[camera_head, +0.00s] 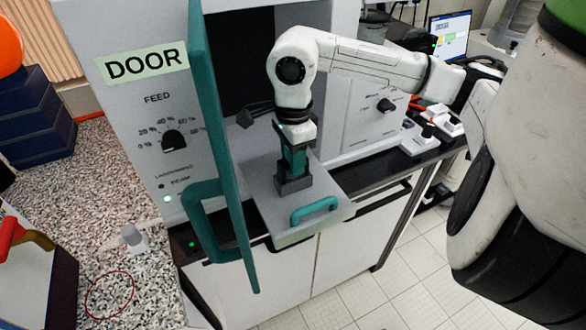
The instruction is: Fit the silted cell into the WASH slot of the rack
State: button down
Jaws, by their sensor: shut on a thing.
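My gripper (295,150) points down over a pale pulled-out tray (325,220) with a teal handle (314,210). It is shut on a teal upright piece (296,161). A dark grey block (293,184) is directly below the teal piece, at the tray. I cannot tell whether the block is part of the held piece or a separate holder, or whether it touches the tray. No silt, WASH label or clearly identifiable rack slot can be made out, so I cannot name the held piece as the silted cell for certain.
The grey machine (125,115) has a DOOR label and FEED dial. Its teal-edged door (225,150) stands open left of my gripper, with a large teal handle (200,215). White pieces with black knobs (420,142) sit on the dark bench at right. Tiled floor (400,270) is clear.

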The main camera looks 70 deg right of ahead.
jog(key=shift+r, duration=0.15)
jog(key=shift+r, duration=0.25)
notch_tip(320, 180, up, 2)
jog(key=shift+b, duration=0.3)
jog(key=s+a+r+b, duration=0.4)
jog(key=s+a+r, duration=0.5)
jog(key=a+r, duration=0.1)
jog(key=shift+s+a, duration=0.2)
jog(key=shift+s, duration=0.05)
